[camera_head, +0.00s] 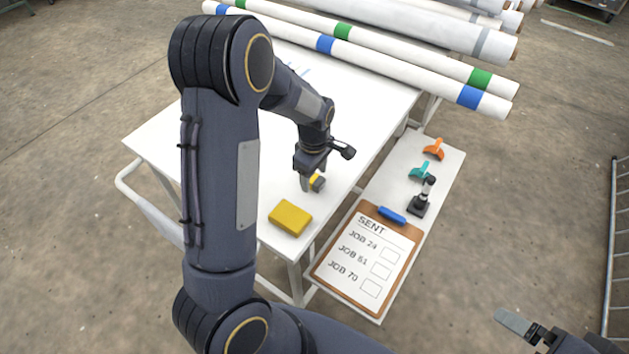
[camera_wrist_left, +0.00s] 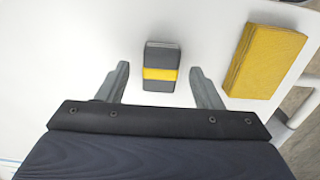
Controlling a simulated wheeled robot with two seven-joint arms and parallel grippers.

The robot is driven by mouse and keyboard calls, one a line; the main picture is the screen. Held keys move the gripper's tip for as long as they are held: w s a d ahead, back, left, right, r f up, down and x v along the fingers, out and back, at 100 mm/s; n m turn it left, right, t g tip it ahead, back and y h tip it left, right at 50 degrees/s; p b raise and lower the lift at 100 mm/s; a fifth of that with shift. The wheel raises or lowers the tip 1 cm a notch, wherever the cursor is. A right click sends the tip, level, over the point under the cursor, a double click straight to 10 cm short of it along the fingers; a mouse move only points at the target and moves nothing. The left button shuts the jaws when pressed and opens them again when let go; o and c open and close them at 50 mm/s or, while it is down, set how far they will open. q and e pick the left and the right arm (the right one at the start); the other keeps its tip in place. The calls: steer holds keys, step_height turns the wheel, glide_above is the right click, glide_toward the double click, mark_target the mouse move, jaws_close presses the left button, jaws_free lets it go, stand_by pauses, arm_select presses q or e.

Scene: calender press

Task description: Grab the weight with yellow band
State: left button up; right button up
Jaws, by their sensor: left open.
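The weight with yellow band (camera_wrist_left: 161,67) is a small dark grey block on the white table, with a yellow stripe around its middle. In the left wrist view it sits between and slightly beyond the fingertips of my left gripper (camera_wrist_left: 160,80), with a gap on each side. The gripper is open and empty. In the head view my left gripper (camera_head: 312,183) points down close over the weight (camera_head: 318,184), partly hiding it. My right gripper (camera_head: 522,327) shows only in part at the lower right corner, away from the table.
A yellow block (camera_head: 290,218) lies near the weight on the white table (camera_head: 360,105). White rolls (camera_head: 400,62) with coloured bands cross the back. A side shelf (camera_head: 447,165) holds a clipboard (camera_head: 325,272), a black stamp-like item (camera_head: 420,203), and orange (camera_head: 434,149) and teal (camera_head: 427,170) clips.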

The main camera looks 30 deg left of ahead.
arm_select(q)
steer(key=shift+f, duration=0.1)
jaws_close()
stand_by(0.4)
